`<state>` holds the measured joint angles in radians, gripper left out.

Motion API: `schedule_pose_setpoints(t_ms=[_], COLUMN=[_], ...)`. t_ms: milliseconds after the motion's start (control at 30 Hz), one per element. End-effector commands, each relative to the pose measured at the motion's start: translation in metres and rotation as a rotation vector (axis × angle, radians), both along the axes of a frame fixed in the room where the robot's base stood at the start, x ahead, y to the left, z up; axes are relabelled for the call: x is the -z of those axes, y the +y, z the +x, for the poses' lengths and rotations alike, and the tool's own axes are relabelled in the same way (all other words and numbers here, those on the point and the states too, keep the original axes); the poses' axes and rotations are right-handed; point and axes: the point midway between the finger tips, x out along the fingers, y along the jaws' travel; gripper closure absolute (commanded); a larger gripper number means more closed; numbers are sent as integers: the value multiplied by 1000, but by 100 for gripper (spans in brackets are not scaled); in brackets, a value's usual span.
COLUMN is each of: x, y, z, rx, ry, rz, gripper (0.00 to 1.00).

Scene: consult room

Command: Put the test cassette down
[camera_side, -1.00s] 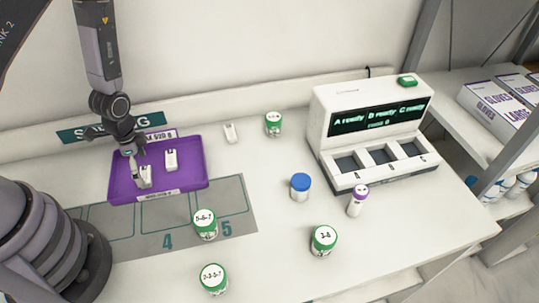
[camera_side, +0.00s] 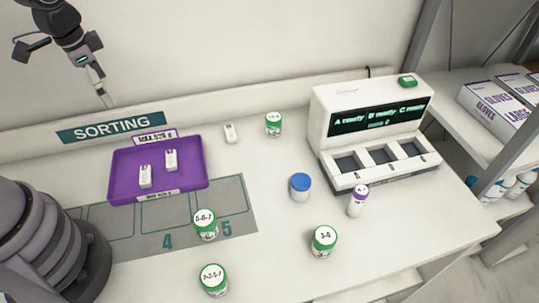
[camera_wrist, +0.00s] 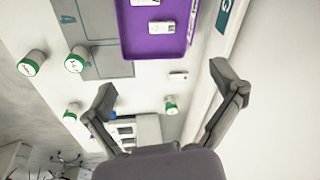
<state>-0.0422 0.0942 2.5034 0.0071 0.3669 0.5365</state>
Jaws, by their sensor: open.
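Two white test cassettes (camera_side: 145,176) (camera_side: 171,160) lie apart in the purple tray (camera_side: 195,184). A third white cassette (camera_side: 230,133) lies on the table right of the tray, near the wall. My gripper (camera_side: 100,90) is raised up and back at the upper left, clear of the tray. In the wrist view my gripper (camera_wrist: 163,80) has its fingers wide apart with nothing between them. That view also shows the tray (camera_wrist: 136,46) with a cassette (camera_wrist: 161,27) and the loose cassette (camera_wrist: 178,76).
Green-capped jars (camera_side: 205,226) (camera_side: 323,241) (camera_side: 213,280) (camera_side: 273,124), a blue-capped jar (camera_side: 300,187) and a purple-capped tube (camera_side: 358,200) stand on the table. A white reader (camera_side: 330,133) with three slots is at the right. A numbered grey mat (camera_side: 233,218) lies before the tray.

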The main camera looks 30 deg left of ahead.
Motion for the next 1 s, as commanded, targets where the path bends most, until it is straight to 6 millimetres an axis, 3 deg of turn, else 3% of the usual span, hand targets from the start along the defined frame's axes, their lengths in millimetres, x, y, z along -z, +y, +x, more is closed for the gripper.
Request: schedule_pose_setpoints(t_ms=[33, 200, 400, 600, 1000], x=[-28, -99, -143, -154, -154], y=[-2, -7, -11, -12, -12], z=[-6, -45, -95, -117, -118], rx=[-51, -240, -407, -471, -474], ry=[-55, -179, -280, -310, -310], rz=[-9, -67, -142, -174, -175], gripper=[7, 7, 7, 7, 7])
